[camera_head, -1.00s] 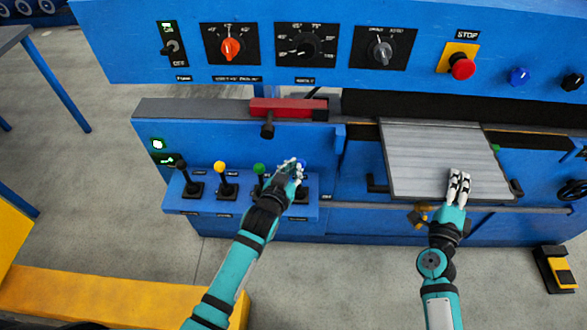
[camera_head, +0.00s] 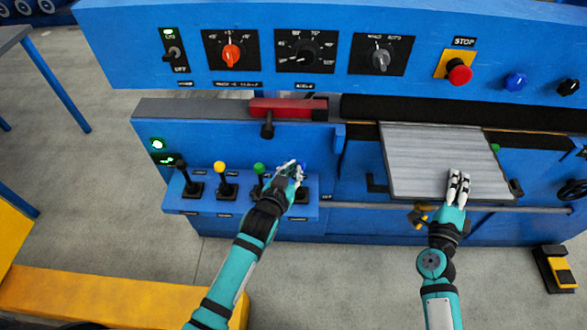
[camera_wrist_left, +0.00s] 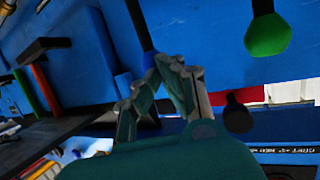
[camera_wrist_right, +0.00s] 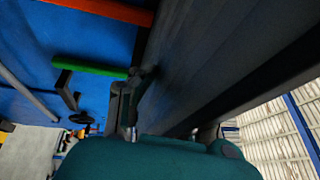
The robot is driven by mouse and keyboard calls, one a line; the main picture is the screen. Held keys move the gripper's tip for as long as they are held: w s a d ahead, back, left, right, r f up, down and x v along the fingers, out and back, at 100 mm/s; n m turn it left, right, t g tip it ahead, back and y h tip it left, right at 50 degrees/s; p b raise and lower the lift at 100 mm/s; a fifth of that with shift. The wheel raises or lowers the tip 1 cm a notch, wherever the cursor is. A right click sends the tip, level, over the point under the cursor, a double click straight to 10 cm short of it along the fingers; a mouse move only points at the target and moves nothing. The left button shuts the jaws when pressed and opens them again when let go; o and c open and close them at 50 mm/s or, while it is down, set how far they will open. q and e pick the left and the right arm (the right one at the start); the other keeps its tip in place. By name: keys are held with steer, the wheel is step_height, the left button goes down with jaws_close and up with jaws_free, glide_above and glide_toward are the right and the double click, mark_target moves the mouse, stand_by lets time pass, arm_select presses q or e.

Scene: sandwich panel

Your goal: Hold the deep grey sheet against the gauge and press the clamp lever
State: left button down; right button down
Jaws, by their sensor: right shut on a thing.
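The grey sheet (camera_head: 430,150) lies on the machine bed at the right, its far edge by the dark slot under the upper beam. My right gripper (camera_head: 459,178) is shut on the sheet's near edge; the sheet's dark underside also fills much of the right wrist view (camera_wrist_right: 215,60). The gauge is not clearly visible. A row of levers stands on a blue shelf (camera_head: 240,208) at the left. My left gripper (camera_head: 292,170) is at the rightmost, blue-knobbed lever (camera_head: 303,167), largely hiding it. Its fingertips look closed together in the left wrist view (camera_wrist_left: 160,65). The lever labels are unreadable.
Black, yellow (camera_head: 219,167) and green (camera_head: 259,169) knobbed levers stand left of my left gripper. A red block (camera_head: 288,107) sits above them. The upper blue beam (camera_head: 130,50) carries dials and a red stop button (camera_head: 459,72). A yellow-black pedal (camera_head: 556,268) lies on the floor.

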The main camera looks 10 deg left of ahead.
arm_select(q)
steer(key=d+v, duration=0.2)
steer(key=v, duration=0.7)
steer(key=shift+s+d+r, duration=0.15)
steer(key=shift+s+d, duration=0.2)
steer(key=shift+s, duration=0.1)
arm_select(e)
steer(key=shift+w+r, duration=0.1)
steer(key=shift+r, duration=0.3)
